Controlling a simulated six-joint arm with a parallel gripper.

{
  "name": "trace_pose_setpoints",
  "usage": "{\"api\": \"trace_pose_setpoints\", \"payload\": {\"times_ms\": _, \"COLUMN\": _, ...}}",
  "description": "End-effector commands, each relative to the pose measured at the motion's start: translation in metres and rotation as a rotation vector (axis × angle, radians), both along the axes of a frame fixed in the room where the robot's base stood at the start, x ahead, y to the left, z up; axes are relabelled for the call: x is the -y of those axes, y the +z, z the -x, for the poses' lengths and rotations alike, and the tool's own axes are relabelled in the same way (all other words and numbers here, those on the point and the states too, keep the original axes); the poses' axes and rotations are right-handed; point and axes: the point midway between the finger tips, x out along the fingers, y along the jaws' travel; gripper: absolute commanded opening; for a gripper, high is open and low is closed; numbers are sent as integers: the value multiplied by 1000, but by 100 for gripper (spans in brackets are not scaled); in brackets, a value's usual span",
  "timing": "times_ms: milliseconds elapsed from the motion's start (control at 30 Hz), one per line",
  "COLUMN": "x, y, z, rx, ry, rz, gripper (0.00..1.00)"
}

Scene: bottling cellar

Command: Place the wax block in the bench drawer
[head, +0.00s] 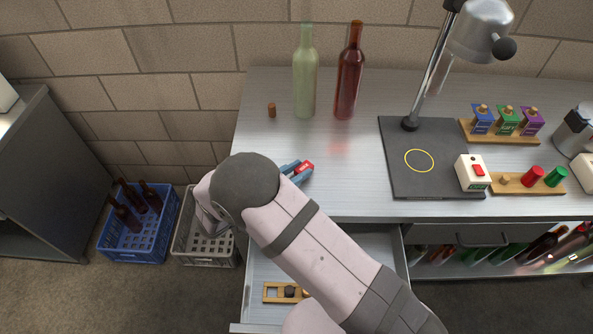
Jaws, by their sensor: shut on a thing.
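The bench drawer (377,249) is pulled open below the bench top, and my arm covers much of it. A wooden holder with a dark round piece (290,292) lies inside it. My arm crosses the middle of the picture and bends at a dark round joint over the bench's front left.
A cork (271,110), green bottle (305,80) and red bottle (349,80) stand behind. A lamp (478,32) stands right. Blue (133,255) and grey (207,261) crates stand left.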

Motion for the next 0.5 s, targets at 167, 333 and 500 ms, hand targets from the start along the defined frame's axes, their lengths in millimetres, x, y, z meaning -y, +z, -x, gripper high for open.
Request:
{"api": "trace_pose_setpoints", "payload": {"times_ms": 167, "x": 0, "y": -3, "z": 0, "rx": -1, "ry": 0, "rz": 1, "gripper": 0}}
{"api": "trace_pose_setpoints", "payload": {"times_ms": 333, "x": 0, "y": -3, "z": 0, "rx": 0, "ry": 0, "rz": 0, "gripper": 41}}
{"api": "trace_pose_setpoints", "payload": {"times_ms": 500, "x": 0, "y": -3, "z": 0, "rx": 0, "ry": 0, "rz": 0, "gripper": 41}}
